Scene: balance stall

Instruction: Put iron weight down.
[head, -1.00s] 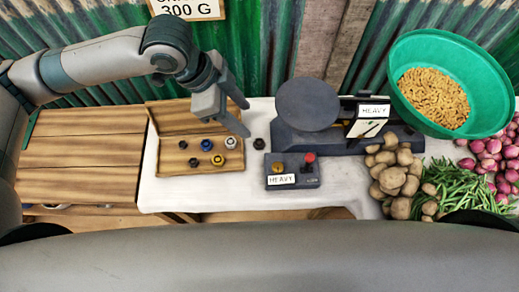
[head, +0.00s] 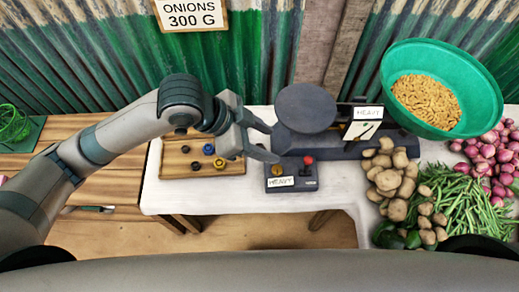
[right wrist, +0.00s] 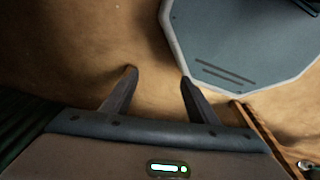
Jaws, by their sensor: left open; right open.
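My left gripper (head: 272,141) is open over the white tabletop, its fingers pointing right between the wooden weight tray (head: 172,165) and the scale. I see nothing held between its fingers. Small weights sit in the tray: dark ones (head: 195,167), a blue-marked one (head: 208,149) and a gold one (head: 219,163). I cannot tell which is the iron weight. The dark weight seen earlier on the table right of the tray is not visible now, and the gripper covers that area. My right gripper (right wrist: 158,76) is open and empty above brown ground.
A dark control box (head: 306,184) with a red button stands in front. Potatoes (head: 390,180), green beans (head: 460,195), onions (head: 490,155) and a green bowl (head: 392,92) crowd the right side.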

